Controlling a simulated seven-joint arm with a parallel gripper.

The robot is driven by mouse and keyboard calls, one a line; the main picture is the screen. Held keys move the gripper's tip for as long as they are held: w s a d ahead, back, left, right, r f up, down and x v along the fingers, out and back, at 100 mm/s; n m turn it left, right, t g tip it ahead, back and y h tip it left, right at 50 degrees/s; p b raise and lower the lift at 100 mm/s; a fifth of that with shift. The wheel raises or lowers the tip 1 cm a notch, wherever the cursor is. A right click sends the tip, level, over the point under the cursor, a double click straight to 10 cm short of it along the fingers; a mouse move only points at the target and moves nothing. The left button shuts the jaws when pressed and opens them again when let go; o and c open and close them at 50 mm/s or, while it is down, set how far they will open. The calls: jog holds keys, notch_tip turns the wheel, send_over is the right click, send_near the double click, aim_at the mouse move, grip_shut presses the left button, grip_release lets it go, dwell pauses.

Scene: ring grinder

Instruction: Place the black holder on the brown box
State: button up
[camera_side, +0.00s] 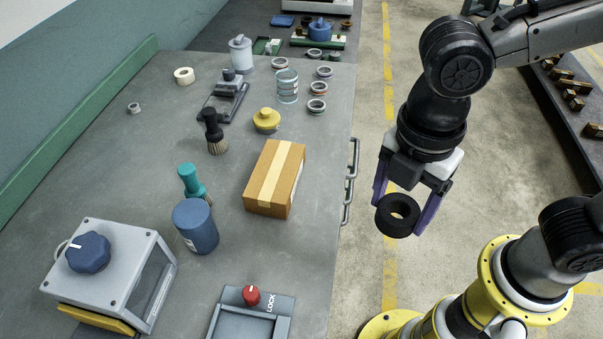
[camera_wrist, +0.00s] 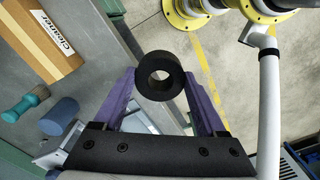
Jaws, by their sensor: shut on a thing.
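The black holder (camera_side: 397,215) is a thick black ring. My gripper (camera_side: 405,208) is shut on it, with a purple finger on each side, and holds it in the air to the right of the table, over the floor. In the wrist view the black holder (camera_wrist: 161,76) sits between the tips of the purple fingers, its hole showing. The brown box (camera_side: 275,178) lies on the table near its right edge, to the left of my gripper, and its top is bare. In the wrist view the brown box (camera_wrist: 40,40) is at the upper left.
The grey table (camera_side: 110,165) carries a blue cylinder (camera_side: 195,226), a teal brush (camera_side: 192,182), a black brush (camera_side: 213,132) and a yellow-lidded item (camera_side: 266,120) around the box. A handle (camera_side: 351,180) sticks out from the table's right side. Machines stand at the front.

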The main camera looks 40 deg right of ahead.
jog(key=w+r+n, duration=0.2)
jog(key=w+r, duration=0.2)
jog(key=w, duration=0.2)
jog(key=m, duration=0.2)
send_near(276, 168)
jog(key=shift+s+d+f, duration=0.4)
jog(key=shift+s+f, duration=0.2)
jog(key=shift+s, duration=0.2)
jog(key=shift+w+a+f, duration=0.25)
jog(key=shift+w+f, duration=0.25)
jog(key=shift+f, duration=0.15)
jog(key=shift+w+a+f, duration=0.1)
jog(key=shift+w+f, duration=0.05)
jog(key=shift+f, duration=1.55)
jog(key=shift+f, duration=0.2)
jog(key=o, duration=1.4)
jog(key=shift+c, duration=0.2)
